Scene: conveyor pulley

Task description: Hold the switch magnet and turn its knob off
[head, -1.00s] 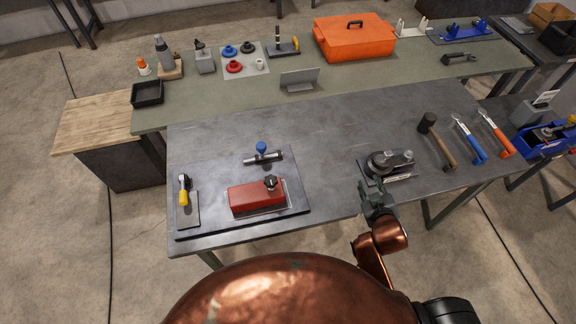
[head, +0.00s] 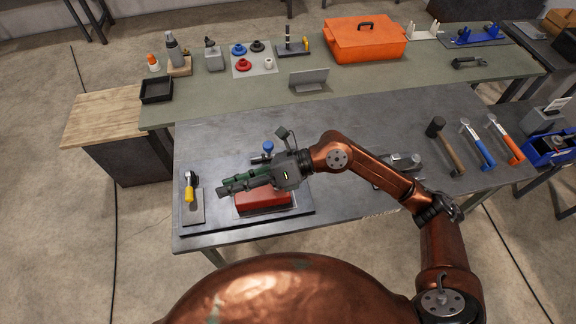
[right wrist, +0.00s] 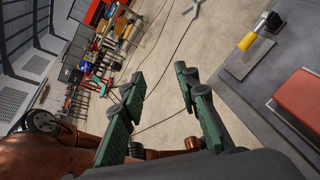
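The switch magnet is a red block (head: 262,203) on a dark plate at the front left of the grey table. My right gripper (head: 222,187) is above it in the head view, its green fingers pointing left. The gripper and wrist cover the block's upper part, and the knob is hidden. In the right wrist view, the fingers (right wrist: 157,80) are apart with nothing between them. The red block (right wrist: 304,102) shows at the right edge of that view, outside the fingers. I cannot tell the height between gripper and block. My left gripper is in neither current view.
A yellow-handled tool (head: 190,188) lies left of the block. A blue-knobbed part (head: 267,148) stands just behind the gripper. A hammer (head: 446,145) and other hand tools lie at the right.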

